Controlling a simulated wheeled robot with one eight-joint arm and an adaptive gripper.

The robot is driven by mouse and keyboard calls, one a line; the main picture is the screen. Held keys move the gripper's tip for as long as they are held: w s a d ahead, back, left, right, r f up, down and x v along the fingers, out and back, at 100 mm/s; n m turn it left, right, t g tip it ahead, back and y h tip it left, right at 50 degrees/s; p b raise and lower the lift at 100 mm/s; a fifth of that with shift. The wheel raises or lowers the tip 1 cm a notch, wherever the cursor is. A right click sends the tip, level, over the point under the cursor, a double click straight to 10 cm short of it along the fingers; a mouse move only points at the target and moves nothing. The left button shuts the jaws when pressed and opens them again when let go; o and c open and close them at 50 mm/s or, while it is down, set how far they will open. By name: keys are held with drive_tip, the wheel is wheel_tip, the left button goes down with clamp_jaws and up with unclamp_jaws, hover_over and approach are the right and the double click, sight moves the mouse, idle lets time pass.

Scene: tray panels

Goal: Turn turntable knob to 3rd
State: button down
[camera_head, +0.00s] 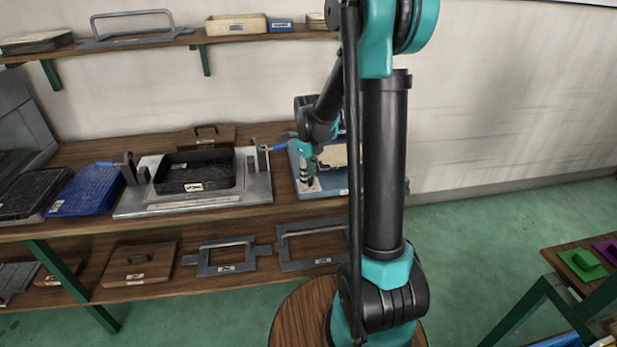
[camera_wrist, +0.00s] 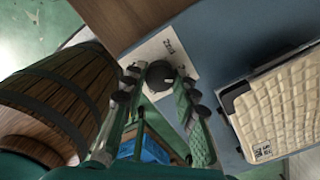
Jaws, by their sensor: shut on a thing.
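The turntable knob (camera_wrist: 160,75) is dark and round, on a white label plate (camera_wrist: 152,50) with small dark print I cannot read. My gripper (camera_wrist: 160,83) has a finger on each side of the knob and is shut on it. In the head view my gripper (camera_head: 309,188) reaches down to the front left of the blue turntable base (camera_head: 335,190), and the knob is hidden there. The blue base also shows in the wrist view (camera_wrist: 225,50). A cream, quilted-looking panel (camera_wrist: 275,110) lies on it to the right. The knob's setting cannot be read.
A metal fixture (camera_head: 125,208) holding a black tray (camera_head: 195,185) stands left of the turntable on the wooden bench. A blue tray (camera_head: 87,190) lies further left. Metal frames (camera_head: 225,255) rest on the lower shelf.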

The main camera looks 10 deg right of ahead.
drive_tip(key=c, duration=1.2)
unclamp_jaws()
drive_tip(key=shift+o, duration=0.2)
wheel_tip(320, 180, up, 12)
drive_tip(key=s+d+f+n+t, duration=0.2)
drive_tip(key=s+f+n, duration=0.4)
drive_tip(key=s+n, duration=0.5)
drive_tip(key=s+d+f+n+t, duration=0.2)
drive_tip(key=s+f+n, duration=0.4)
drive_tip(key=s+n, duration=0.5)
drive_tip(key=n, duration=0.5)
drive_tip(key=shift+d, duration=0.25)
